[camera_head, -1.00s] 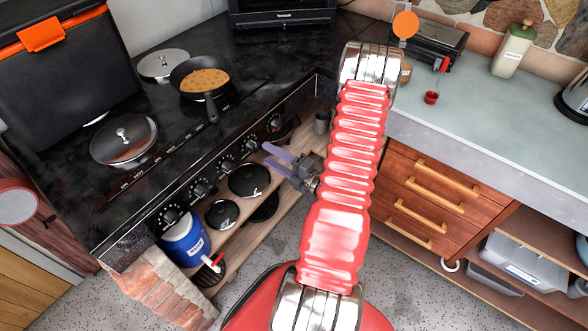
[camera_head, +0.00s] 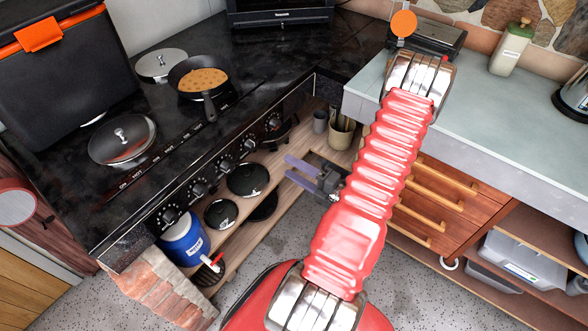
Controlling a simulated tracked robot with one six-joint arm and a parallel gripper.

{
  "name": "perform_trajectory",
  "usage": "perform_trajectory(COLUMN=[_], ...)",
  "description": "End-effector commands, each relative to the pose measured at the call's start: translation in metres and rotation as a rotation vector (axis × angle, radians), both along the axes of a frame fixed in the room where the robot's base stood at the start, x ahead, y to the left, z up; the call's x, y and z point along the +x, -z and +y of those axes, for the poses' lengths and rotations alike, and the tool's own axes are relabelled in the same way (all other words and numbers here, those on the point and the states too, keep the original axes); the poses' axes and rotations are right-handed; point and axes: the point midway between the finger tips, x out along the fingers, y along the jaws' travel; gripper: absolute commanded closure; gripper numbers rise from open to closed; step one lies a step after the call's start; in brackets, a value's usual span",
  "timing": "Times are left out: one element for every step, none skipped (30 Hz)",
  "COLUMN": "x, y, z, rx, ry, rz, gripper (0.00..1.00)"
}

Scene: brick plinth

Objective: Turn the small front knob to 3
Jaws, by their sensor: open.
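The stove's dark front panel carries a row of black knobs: one at the far right (camera_head: 273,123), one left of it (camera_head: 249,145), another (camera_head: 225,164), and more toward the lower left (camera_head: 199,188) and (camera_head: 169,214). I cannot read their marks or tell which is the small one. My gripper (camera_head: 290,169) is open and empty, its purple-grey fingers pointing left toward the panel. It is in front of the panel, to the lower right of the right-hand knobs, apart from them. My red arm hides part of the drawers.
A frying pan (camera_head: 187,77) with food and a lidded pan (camera_head: 121,143) stand on the stove top. Below the panel, a wooden shelf holds black lids (camera_head: 248,179) and a blue container (camera_head: 184,243). Wooden drawers (camera_head: 445,185) stand at right.

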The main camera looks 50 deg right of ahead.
Motion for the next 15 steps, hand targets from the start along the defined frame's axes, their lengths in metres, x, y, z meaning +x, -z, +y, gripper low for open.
perform_trajectory(x=[0.0000, 0.0001, 0.0001, 0.0001, 0.0001, 0.0001, 0.0001, 0.0001, 0.0001, 0.0000, 0.0000, 0.0000, 0.0000, -0.0001, -0.0002], y=[0.0001, 0.0001, 0.0001, 0.0001, 0.0001, 0.0003, 0.0005, 0.0005, 0.0005, 0.0005, 0.0005, 0.0006, 0.0006, 0.0006, 0.0007], z=[0.0001, 0.0001, 0.0001, 0.0001, 0.0001, 0.0002, 0.0011, 0.0010, 0.0012, 0.0012, 0.0014, 0.0015, 0.0017, 0.0019, 0.0021], rx=[0.000, 0.000, 0.000, 0.000, 0.000, 0.001, 0.003, -0.001, -0.011, -0.021, -0.037, -0.062, -0.086, -0.115, -0.157], ry=[0.000, 0.000, 0.000, 0.000, 0.000, 0.000, 0.000, 0.000, 0.000, 0.000, 0.000, 0.000, 0.000, -0.001, -0.001], rz=[0.000, 0.000, 0.000, 0.000, 0.000, 0.000, 0.001, 0.000, 0.000, -0.001, -0.001, -0.002, -0.002, -0.003, -0.004], gripper=[0.52, 0.52, 0.52, 0.52, 0.52, 0.52, 0.52, 0.52, 0.52, 0.52, 0.52, 0.52, 0.52, 0.52, 0.52])
